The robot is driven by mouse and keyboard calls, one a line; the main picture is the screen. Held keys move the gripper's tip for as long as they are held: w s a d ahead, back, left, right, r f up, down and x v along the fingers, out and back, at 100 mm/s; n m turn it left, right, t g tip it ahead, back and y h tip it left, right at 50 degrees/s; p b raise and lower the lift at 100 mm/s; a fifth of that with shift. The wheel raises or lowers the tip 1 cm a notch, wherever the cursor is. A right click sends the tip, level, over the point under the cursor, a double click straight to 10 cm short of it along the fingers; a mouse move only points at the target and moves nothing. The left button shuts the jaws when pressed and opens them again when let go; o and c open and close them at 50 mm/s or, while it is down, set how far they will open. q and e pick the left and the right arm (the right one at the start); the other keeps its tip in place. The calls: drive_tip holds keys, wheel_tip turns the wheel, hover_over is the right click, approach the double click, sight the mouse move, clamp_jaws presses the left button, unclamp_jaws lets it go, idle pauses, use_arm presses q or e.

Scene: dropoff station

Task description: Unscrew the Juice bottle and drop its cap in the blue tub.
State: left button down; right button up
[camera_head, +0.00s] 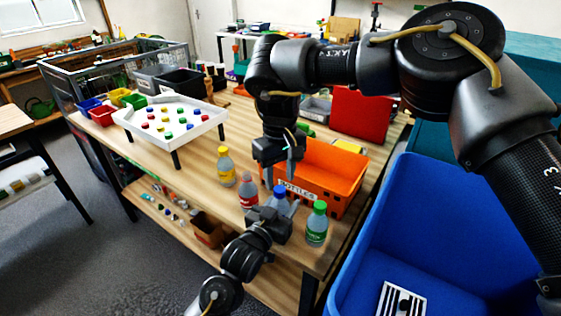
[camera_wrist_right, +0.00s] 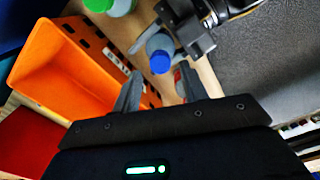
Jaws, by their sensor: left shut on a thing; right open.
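The blue-capped bottle (camera_head: 280,193) stands upright near the front edge of the wooden table, its cap on. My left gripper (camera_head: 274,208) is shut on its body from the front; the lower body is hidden. A red-capped bottle (camera_head: 247,190), a yellow-capped bottle (camera_head: 225,168) and a green-capped bottle (camera_head: 317,224) stand nearby. I cannot read which label says Juice. My right gripper (camera_head: 281,172) is open and empty above the blue-capped bottle. In the right wrist view the blue cap (camera_wrist_right: 160,63) lies just beyond the open fingers (camera_wrist_right: 160,90). The blue tub (camera_head: 390,215) is at right.
An orange bin (camera_head: 335,160) labelled BOTTLES stands behind the bottles. A red bin (camera_head: 362,115) is farther back. A white tray (camera_head: 170,122) of coloured caps stands on legs at left. A black-and-white striped piece (camera_head: 402,300) lies in the tub. The table's left front is clear.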

sight(280, 189)
drive_tip(key=shift+f, duration=1.6)
clamp_jaws()
